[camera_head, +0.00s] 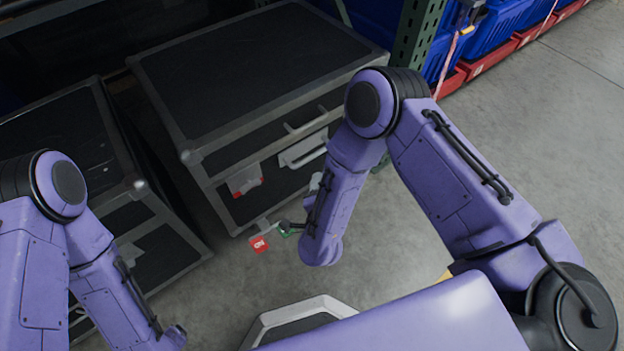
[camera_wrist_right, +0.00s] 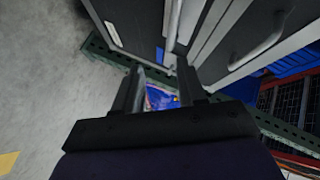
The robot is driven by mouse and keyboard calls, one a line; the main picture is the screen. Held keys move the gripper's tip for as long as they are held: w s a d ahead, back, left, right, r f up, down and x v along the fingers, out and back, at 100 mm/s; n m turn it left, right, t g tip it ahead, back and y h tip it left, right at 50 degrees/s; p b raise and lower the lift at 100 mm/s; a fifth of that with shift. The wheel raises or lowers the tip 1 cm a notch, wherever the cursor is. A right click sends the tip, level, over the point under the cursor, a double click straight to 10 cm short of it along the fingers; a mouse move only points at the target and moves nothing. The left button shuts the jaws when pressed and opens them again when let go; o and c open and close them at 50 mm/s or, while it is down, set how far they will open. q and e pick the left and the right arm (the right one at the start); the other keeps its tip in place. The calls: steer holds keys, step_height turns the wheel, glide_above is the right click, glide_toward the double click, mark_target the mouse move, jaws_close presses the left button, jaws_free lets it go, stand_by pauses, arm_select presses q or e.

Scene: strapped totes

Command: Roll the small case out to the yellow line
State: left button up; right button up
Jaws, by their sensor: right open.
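Two black cases with grey metal edges stand side by side in the head view. The left case (camera_head: 60,135) looks lower and is partly covered by my left arm. The middle case (camera_head: 255,65) looks larger, with a pale handle (camera_head: 303,150) on its front. A case front with a bar handle (camera_wrist_right: 266,42) fills the top of the right wrist view. My right gripper (camera_wrist_right: 160,76) is open there, with nothing seen held; its fingers point toward the case front, left of the handle. My left gripper is out of view. A yellow floor patch (camera_wrist_right: 8,162) shows at lower left.
A green rack post (camera_head: 414,45) stands right of the middle case. Blue totes (camera_head: 500,30) and red bins (camera_head: 490,62) are behind it. A red tag (camera_head: 260,243) shows in front of the middle case. Grey floor (camera_head: 560,130) is clear at the right.

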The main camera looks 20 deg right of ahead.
mark_target(311, 155)
steer(key=w+m+b, duration=0.1)
steer(key=w+b, duration=0.1)
steer(key=w, duration=0.2)
steer(key=w+f+m+h+b, duration=0.1)
steer(key=w+m, duration=0.1)
steer(key=w, duration=0.2)
steer(key=w+d+f+m+t+h+b, duration=0.1)
steer(key=w+m+b, duration=0.1)
steer(key=w, duration=0.2)
steer(key=shift+f+b, duration=0.25)
steer(key=shift+b, duration=0.05)
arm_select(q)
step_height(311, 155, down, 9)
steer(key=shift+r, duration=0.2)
arm_select(e)
jaws_close()
